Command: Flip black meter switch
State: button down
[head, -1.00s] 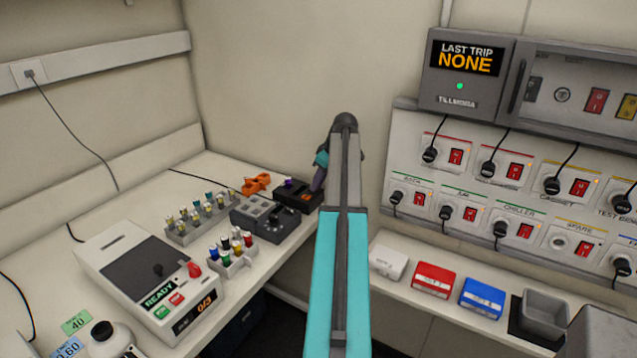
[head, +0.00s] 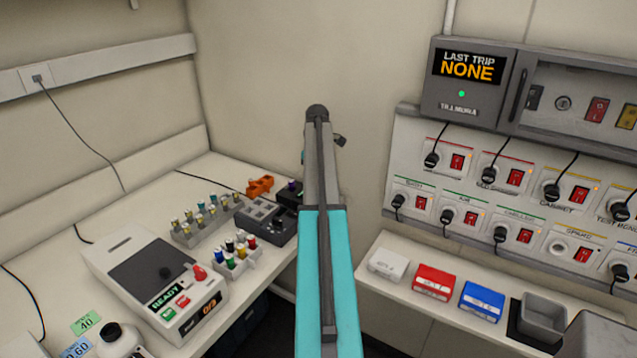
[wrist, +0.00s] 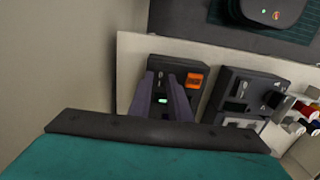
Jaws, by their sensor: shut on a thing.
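The black meter (wrist: 172,72) is a dark box with an orange block (wrist: 195,78) on its top, seen below my gripper in the wrist view. In the head view the meter (head: 288,196) is partly hidden behind my arm. My gripper (wrist: 170,82) shows as two purple-grey fingers over the meter, with a small green light between them. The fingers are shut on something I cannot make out. I cannot tell whether they touch the meter. In the head view my arm hides most of the gripper.
A grey device (head: 265,218) stands left of the meter. An orange piece (head: 261,186) lies behind it. A vial rack (head: 207,222) and a rack of coloured caps (head: 237,262) stand nearby. The wall with red switches (head: 470,190) and a shelf (head: 400,289) lie right.

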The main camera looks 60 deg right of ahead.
jog(key=c, duration=1.6)
grip_release()
jog(key=shift+c, duration=0.2)
jog(key=shift+r, duration=0.1)
notch_tip(320, 180, up, 14)
jog(key=b, duration=0.3)
jog(key=shift+f, duration=0.2)
